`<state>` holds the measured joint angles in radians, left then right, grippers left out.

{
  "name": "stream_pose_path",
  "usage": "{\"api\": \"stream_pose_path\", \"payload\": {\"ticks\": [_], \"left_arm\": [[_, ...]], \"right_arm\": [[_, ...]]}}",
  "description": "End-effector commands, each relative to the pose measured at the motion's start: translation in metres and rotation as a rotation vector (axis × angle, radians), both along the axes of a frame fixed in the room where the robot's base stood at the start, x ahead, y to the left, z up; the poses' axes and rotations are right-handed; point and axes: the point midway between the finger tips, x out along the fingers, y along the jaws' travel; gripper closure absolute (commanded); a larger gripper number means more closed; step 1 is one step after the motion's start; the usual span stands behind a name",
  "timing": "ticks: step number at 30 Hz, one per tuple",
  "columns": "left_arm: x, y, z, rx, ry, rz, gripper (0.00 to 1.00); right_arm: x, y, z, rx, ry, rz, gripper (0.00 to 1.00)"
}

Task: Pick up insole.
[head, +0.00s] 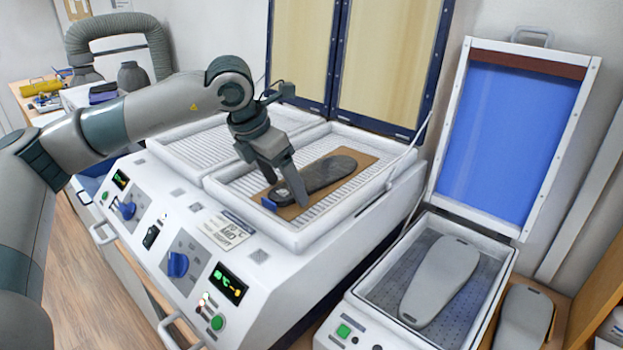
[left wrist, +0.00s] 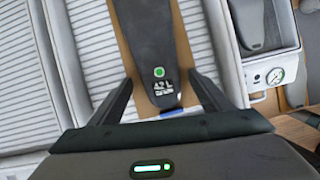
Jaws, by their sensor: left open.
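A dark grey insole (head: 325,174) lies on a brown board (head: 357,165) on the slatted bed of the right heating tray. My left gripper (head: 288,204) is open over the near end of the insole, its two fingers apart. In the left wrist view the insole (left wrist: 155,45) runs up from between the open fingers (left wrist: 163,98), with a green dot and a label near its end. A small blue tab (head: 269,204) sits at the near edge of the board. I cannot tell whether the fingers touch the insole or board. My right gripper is not in view.
The white heating machine (head: 228,230) has knobs and displays on its front, with its framed lids raised behind. To the right, an open press (head: 365,287) holds a light grey foot form (head: 440,278) under a raised blue-membrane lid (head: 508,140). Another grey form (head: 524,318) lies beside it.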

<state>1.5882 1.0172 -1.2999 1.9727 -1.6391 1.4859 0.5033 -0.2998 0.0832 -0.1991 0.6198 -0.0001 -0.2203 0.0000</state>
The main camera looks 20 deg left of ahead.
Motion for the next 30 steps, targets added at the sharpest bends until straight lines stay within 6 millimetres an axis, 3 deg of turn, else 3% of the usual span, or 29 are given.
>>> {"api": "stream_pose_path", "payload": {"ticks": [5, 11, 23, 30], "left_arm": [[0.0, 0.0, 0.0, 0.0, 0.0, 0.0, 0.28], [0.0, 0.0, 0.0, 0.0, 0.0, 0.0, 0.72], [0.001, 0.0, 0.004, 0.0, -0.003, 0.0, 0.72], [0.001, -0.001, 0.024, -0.001, -0.005, -0.001, 0.72]], "right_arm": [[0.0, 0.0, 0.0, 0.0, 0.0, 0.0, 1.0], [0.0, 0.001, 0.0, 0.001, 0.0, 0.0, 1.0], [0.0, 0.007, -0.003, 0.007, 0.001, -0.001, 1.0], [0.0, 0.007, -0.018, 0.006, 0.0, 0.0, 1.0]]}}
